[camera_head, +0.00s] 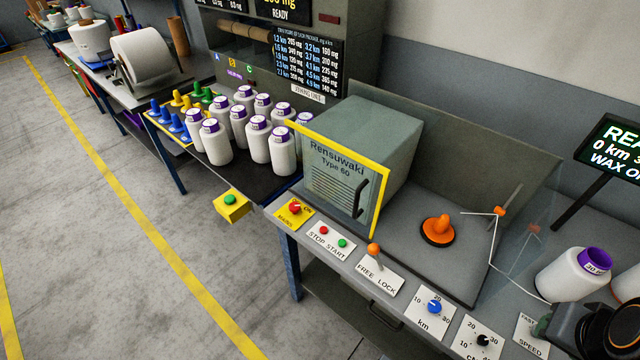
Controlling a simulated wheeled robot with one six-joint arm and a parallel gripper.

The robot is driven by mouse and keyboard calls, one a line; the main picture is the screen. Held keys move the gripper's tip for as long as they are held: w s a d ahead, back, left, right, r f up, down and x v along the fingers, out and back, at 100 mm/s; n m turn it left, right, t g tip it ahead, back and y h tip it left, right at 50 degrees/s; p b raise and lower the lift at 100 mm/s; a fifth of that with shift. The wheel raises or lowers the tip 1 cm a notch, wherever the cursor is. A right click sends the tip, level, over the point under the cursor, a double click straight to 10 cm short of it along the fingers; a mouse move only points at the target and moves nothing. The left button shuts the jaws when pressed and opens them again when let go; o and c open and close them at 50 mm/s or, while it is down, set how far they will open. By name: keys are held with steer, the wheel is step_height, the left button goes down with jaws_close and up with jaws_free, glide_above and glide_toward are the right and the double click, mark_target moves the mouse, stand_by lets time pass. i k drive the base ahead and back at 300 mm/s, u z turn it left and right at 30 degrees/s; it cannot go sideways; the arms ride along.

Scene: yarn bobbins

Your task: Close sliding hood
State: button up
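The grey box-shaped hood (385,125) stands at the left part of the machine table. A dark rounded part (592,332) at the lower right corner looks like the end of my arm, cut off by the frame. It is well apart from the handle. I cannot make out its fingers.
White bobbins (216,143) crowd the black table left of the hood. An orange FREE/LOCK lever (374,250) and several buttons and knobs line the front edge. A clear panel stands behind and right of the spindle.

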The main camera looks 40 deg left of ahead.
mark_target(383, 171)
steer(key=k, duration=1)
steer(key=u, duration=0.75)
steer(key=i, duration=1.1)
steer(key=u, duration=0.75)
steer(key=k, duration=1.25)
steer(key=u, duration=0.75)
steer(key=i, duration=0.7)
steer(key=u, duration=0.55)
steer(key=i, duration=0.8)
steer(key=z, duration=0.65)
steer(key=i, duration=0.8)
steer(key=z, duration=0.65)
